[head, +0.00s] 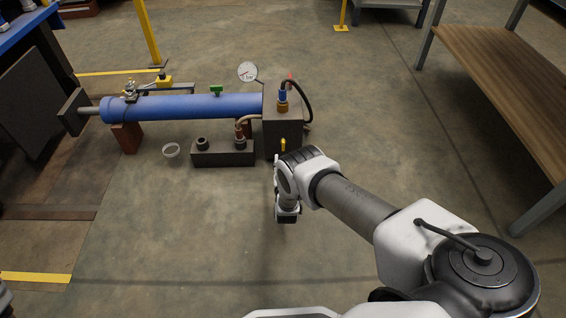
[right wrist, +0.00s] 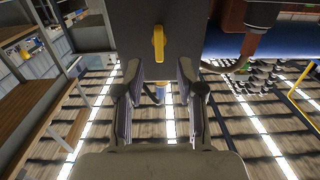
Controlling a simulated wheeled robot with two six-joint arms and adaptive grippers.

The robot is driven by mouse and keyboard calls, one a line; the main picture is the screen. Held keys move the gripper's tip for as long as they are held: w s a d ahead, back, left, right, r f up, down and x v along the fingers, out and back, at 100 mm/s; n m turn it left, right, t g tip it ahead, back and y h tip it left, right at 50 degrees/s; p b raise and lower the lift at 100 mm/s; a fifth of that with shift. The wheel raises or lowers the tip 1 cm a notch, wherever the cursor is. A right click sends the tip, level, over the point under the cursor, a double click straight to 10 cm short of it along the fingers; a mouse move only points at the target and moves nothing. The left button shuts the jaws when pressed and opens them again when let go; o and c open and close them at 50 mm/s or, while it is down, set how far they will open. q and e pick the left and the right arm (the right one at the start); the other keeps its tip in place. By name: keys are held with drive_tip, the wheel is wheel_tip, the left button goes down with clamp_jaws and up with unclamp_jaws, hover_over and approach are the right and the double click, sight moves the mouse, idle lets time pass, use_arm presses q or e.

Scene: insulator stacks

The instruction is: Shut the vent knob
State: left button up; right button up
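A small yellow knob (head: 283,145) sits on the near face of the dark block (head: 270,125) at the right end of the blue cylinder (head: 190,106). In the right wrist view the knob (right wrist: 158,43) lies upright against the dark block face (right wrist: 180,25). My right gripper (right wrist: 162,75) is open, with one finger to each side in that view. The knob appears between and beyond the fingers; no contact shows. In the head view my right wrist is just in front of the block and hides most of the gripper.
A pressure gauge (head: 247,71) and a black hose (head: 305,98) rise from the block. A wooden bench (head: 505,75) stands at the right. The floor in front is clear.

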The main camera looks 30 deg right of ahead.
sight(284, 147)
drive_tip(key=b+x, duration=0.4)
drive_tip(key=x, duration=0.3)
drive_tip(key=shift+w+d+b, duration=0.2)
drive_tip(key=shift+d+b, duration=0.05)
drive_tip(key=shift+b, duration=0.05)
drive_tip(key=shift+w+d, duration=0.1)
drive_tip(key=shift+w, duration=0.05)
drive_tip(key=shift+r, duration=0.15)
clamp_jaws()
